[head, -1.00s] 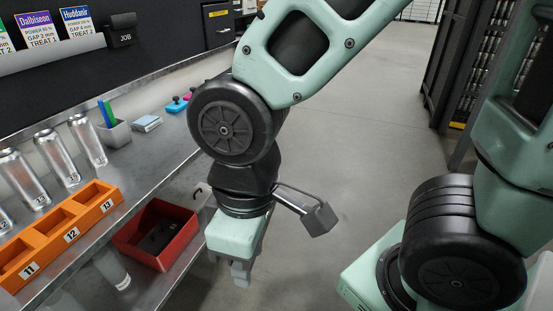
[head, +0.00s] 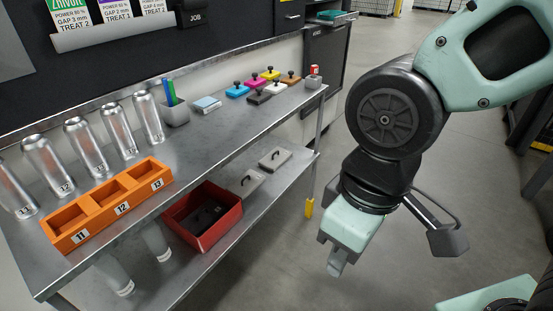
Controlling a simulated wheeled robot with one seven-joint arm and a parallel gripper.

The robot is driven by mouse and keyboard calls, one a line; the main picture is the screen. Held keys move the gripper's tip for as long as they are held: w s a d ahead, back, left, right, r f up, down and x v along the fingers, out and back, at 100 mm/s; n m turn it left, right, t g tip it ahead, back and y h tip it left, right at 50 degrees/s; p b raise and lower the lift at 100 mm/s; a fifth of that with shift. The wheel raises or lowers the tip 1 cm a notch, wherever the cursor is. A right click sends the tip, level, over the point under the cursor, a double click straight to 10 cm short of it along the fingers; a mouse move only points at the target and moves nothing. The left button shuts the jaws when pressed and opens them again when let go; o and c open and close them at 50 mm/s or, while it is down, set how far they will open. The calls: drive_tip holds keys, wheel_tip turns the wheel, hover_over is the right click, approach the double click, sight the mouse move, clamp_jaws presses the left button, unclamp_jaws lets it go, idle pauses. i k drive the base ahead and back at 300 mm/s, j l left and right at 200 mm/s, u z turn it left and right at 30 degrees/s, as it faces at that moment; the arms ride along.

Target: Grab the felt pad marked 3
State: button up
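No pad with a readable 3 shows in the head view. Small knobbed pads stand at the far right end of the bench top: blue (head: 237,90), yellow (head: 252,82), magenta (head: 270,74), black (head: 260,97), white (head: 274,88) and orange-brown (head: 291,78). Any marks on them are too small to read, and I cannot tell whether they are felt. My gripper (head: 337,264) points down over the floor, right of the bench and apart from it. Its fingertips are too small and overlapped to show whether it is open or shut.
The metal bench (head: 215,137) holds numbered cans (head: 83,145), an orange rack (head: 108,203) marked 11, 12, 13, and a pen cup (head: 175,112). On its lower shelf are a red bin (head: 202,225) and grey handled plates (head: 273,159). Floor right of the bench is clear.

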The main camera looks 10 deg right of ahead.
sight(272, 161)
drive_tip(key=i+z, duration=0.25)
drive_tip(key=i, duration=0.4)
drive_tip(key=i+z, duration=0.3)
drive_tip(key=i, duration=0.35)
drive_tip(key=i+j+z, duration=0.25)
drive_tip(key=i, duration=0.35)
